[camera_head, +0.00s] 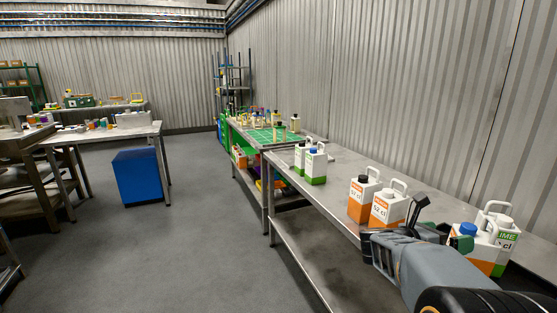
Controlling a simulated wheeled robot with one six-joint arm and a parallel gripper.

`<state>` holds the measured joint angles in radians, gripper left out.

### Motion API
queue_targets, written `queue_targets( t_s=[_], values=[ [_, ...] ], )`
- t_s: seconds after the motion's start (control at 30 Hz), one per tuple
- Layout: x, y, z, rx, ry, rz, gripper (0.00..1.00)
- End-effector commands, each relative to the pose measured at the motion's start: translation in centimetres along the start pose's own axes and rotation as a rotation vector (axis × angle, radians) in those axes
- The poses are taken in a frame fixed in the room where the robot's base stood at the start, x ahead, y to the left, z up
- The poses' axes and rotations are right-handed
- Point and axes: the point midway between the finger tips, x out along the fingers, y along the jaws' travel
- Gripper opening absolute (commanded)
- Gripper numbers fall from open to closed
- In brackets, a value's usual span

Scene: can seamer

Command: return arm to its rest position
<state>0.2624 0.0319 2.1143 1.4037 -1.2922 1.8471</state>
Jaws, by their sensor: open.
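My arm reaches in from the bottom right, over the near end of the steel table (345,172). My gripper (440,224) is open, with its dark fingers spread and nothing seen between them. It is in front of several white jugs. An orange-and-white jug (386,206) stands just left of the fingers, and another orange one (361,198) is beside it. A blue-capped jug (478,247) is at the right of the fingers, partly hidden by them. I cannot tell whether the gripper touches any jug.
A green-and-white jug (497,226) stands at the right by the corrugated wall. Two green-based jugs (315,166) stand farther along the table. A green mat (270,135) lies on the table beyond. A blue bin (136,177) stands at the left. The grey floor between is clear.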

Motion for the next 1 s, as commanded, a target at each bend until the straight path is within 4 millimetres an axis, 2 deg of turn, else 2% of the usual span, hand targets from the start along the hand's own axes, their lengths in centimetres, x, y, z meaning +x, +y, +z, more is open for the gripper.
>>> queue_targets(
  t_s=[0.03, 0.17, 0.23, 0.33, 0.4, 0.5, 0.6, 0.7, 0.77, 0.8, 1.0],
  values=[
    [-0.6, 0.6, 1.4, -0.055, -0.027, 0.076, 1.00],
    [-2.9, 3.3, 4.2, -0.267, -0.143, 0.320, 1.00],
    [-5.2, 4.8, 5.9, -0.431, -0.249, 0.477, 1.00],
    [-10.3, 6.7, 7.8, -0.739, -0.477, 0.722, 1.00],
    [-14.3, 7.3, 8.1, -0.981, -0.677, 0.873, 1.00],
    [-19.9, 6.8, 7.1, -1.331, -0.995, 1.042, 1.00],
    [-24.2, 4.8, 4.9, -1.663, -1.331, 1.154, 1.00],
    [-26.8, 1.8, 2.2, -1.954, -1.651, 1.217, 1.00],
    [-27.7, -0.1, 0.7, -2.100, -1.824, 1.240, 1.00],
    [-27.9, -1.4, -0.2, 2.143, 1.890, -1.228, 1.00],
    [-28.0, -6.1, -3.1, 1.827, 1.704, -0.949, 1.00]
  ],
)
